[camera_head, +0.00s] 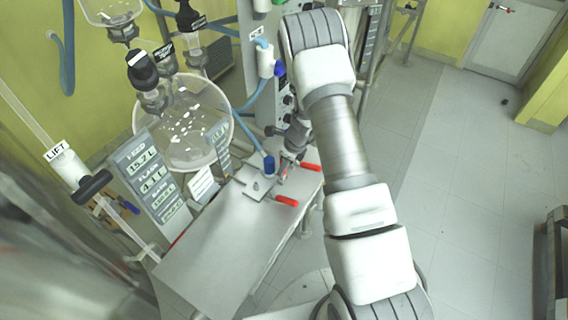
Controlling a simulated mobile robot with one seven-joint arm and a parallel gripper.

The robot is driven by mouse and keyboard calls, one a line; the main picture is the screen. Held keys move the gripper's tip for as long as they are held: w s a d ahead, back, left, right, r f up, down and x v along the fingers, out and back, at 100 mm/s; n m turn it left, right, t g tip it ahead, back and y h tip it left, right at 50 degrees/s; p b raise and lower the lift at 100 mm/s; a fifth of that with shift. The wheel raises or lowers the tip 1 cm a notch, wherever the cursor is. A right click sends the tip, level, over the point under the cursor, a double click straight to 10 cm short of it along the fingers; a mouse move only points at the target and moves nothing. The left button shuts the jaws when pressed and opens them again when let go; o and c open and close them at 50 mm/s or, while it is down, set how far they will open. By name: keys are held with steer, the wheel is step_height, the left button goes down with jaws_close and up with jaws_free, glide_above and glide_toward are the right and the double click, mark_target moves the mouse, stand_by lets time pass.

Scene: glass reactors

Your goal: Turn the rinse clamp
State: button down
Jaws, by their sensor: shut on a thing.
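My gripper (284,169) is small in view beyond my arm, pointing down at the rear right corner of the steel bench. It is shut on what looks like the rinse clamp, beside the blue hose end (268,164). The jaws and the clamp body are dark and partly hidden by my wrist, so the exact grip cannot be made out. One red handle (311,167) sticks out to the right of my gripper. Another red handle (285,201) lies in front of it, at the edge of a small metal plate (258,186).
The steel bench top (215,245) is mostly bare. A round glass flask (183,125) stands behind it, with a readout panel (150,175) at its left. A black-handled LIFT lever (92,187) is at far left. Open floor (460,170) lies to the right.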

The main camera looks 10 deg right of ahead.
steer(key=shift+s+d, duration=0.1)
steer(key=c, duration=0.7)
jaws_free()
steer(key=shift+r, duration=0.1)
steer(key=shift+r, duration=0.25)
steer(key=v, duration=1.6)
steer(key=shift+r, duration=0.35)
